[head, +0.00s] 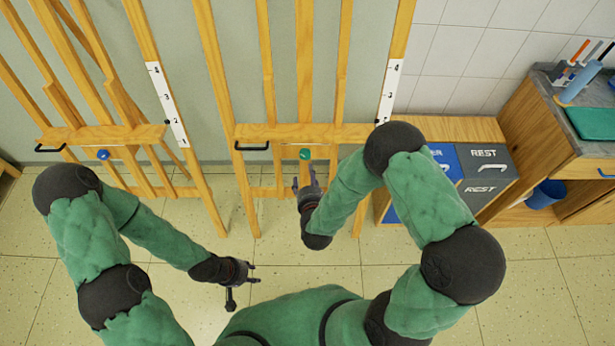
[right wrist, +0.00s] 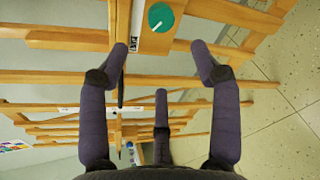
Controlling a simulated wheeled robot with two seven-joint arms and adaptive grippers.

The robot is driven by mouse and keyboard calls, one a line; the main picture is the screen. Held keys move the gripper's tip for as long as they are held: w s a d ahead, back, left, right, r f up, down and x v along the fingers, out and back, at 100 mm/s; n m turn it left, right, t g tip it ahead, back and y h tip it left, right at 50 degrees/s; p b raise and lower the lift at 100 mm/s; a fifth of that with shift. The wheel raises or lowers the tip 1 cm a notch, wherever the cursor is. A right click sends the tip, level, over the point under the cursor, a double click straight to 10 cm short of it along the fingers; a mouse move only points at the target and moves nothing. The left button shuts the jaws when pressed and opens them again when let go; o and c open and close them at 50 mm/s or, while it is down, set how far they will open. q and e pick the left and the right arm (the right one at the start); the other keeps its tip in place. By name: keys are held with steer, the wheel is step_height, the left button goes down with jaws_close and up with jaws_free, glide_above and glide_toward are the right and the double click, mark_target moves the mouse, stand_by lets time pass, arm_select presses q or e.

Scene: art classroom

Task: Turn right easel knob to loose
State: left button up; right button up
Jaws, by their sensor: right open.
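The right easel (head: 290,132) is wooden and has a round green knob (head: 305,153) under its tray ledge. In the right wrist view the green knob (right wrist: 161,17) shows a thin white line on its face and sits just beyond the fingertips. My left gripper (head: 252,273) is low over the floor, open and empty, away from both easels.
A left easel (head: 100,133) with a blue knob (head: 103,154) stands beside it. The tiled floor between the arms is clear.

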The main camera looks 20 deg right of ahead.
steer(key=m+t+h+b, duration=0.35)
steer(key=m+b, duration=0.35)
steer(key=m, duration=1.6)
glide_toward(305, 157)
steer(key=shift+y, duration=0.45)
steer(key=x, duration=0.3)
steer(key=b+x, duration=0.1)
steer(key=x, duration=0.2)
steer(key=b+x, duration=0.1)
steer(key=x, duration=0.2)
steer(key=shift+d+r, duration=0.1)
steer(key=shift+d, duration=0.15)
steer(key=c, duration=1.1)
